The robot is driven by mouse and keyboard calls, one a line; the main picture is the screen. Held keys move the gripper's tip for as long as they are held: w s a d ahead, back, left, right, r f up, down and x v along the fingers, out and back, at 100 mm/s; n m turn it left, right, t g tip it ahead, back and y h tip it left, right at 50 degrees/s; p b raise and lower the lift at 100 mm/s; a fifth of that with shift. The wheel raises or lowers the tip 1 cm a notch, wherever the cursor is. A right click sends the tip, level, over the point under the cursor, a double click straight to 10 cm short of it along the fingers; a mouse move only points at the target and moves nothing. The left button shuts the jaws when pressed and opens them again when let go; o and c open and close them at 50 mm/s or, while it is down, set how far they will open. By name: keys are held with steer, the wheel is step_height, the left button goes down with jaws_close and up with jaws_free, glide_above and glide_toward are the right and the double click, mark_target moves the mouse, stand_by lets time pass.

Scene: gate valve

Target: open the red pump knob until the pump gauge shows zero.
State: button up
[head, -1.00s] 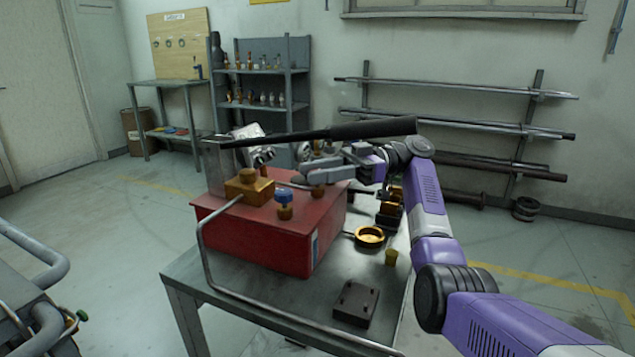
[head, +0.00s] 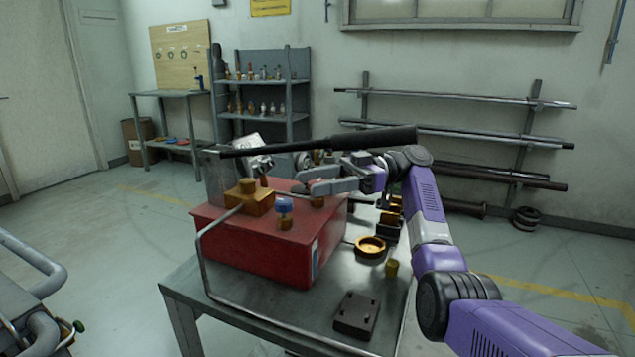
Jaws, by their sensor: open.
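The red pump box (head: 262,250) stands on a metal table. On its top are a brass block (head: 249,198) with a pipe, a blue-capped brass fitting (head: 285,212), and a small brass-brown fitting (head: 317,201) just under my gripper. My gripper (head: 303,181) reaches in from the right over the back of the box, its fingers apart. I cannot make out a red knob; the fingers hide part of that area. A silver gauge-like part (head: 250,146) stands behind, its reading not legible. A long black pump lever (head: 330,140) crosses above my gripper.
A bent pipe (head: 207,265) runs around the box's left and front. Shelves and pipe racks stand at the back wall.

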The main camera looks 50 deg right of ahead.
steer(key=v, duration=0.8)
stand_by(0.6)
